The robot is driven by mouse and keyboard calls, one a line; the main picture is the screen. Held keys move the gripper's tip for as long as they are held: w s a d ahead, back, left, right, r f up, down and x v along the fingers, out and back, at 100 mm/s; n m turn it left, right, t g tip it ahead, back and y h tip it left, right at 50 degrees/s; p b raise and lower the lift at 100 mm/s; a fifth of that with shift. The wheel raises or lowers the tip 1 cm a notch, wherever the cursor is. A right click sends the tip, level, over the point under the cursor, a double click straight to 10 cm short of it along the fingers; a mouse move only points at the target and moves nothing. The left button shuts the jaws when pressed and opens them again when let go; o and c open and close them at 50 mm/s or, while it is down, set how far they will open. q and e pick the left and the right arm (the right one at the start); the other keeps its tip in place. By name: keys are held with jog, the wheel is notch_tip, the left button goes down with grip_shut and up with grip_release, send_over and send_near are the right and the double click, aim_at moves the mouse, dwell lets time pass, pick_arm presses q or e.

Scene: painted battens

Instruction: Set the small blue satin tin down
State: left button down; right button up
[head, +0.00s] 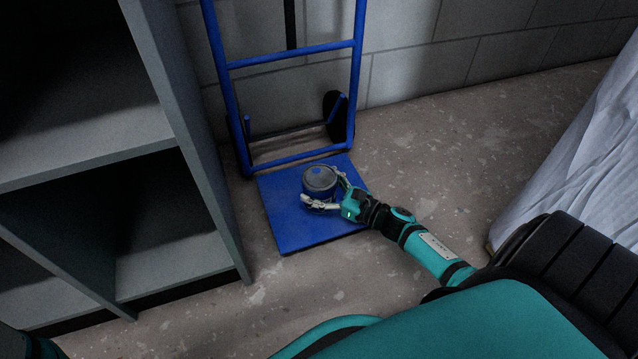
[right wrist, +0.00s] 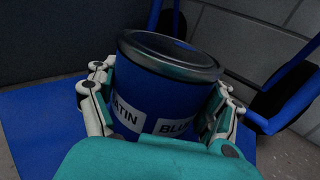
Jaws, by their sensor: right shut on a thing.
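The small blue satin tin (head: 319,182) has a grey metal lid and is upright at the blue toe plate (head: 292,236) of a hand truck. My right gripper (head: 324,192) is shut around its sides, one finger on each side. In the right wrist view the tin (right wrist: 165,88) shows parts of white labels reading "ATIN" and "BLU". The gripper (right wrist: 160,105) covers its lower part, so I cannot tell whether its base touches the plate. My left gripper is not in view.
The blue hand truck frame (head: 290,59) stands against the block wall, with a black wheel (head: 336,115). A grey shelf unit (head: 190,130) is close on the left. A white sheet (head: 580,150) hangs at the right. Bare floor (head: 440,150) lies between.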

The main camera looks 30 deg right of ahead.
jog(key=o, duration=1.6)
jog(key=shift+s+r, duration=0.1)
jog(key=shift+s, duration=0.05)
jog(key=p+v, duration=0.5)
jog(key=v, duration=0.5)
jog(key=shift+s+d, duration=0.1)
jog(key=shift+s, duration=0.2)
jog(key=shift+s+d, duration=0.25)
jog(key=shift+s, duration=0.3)
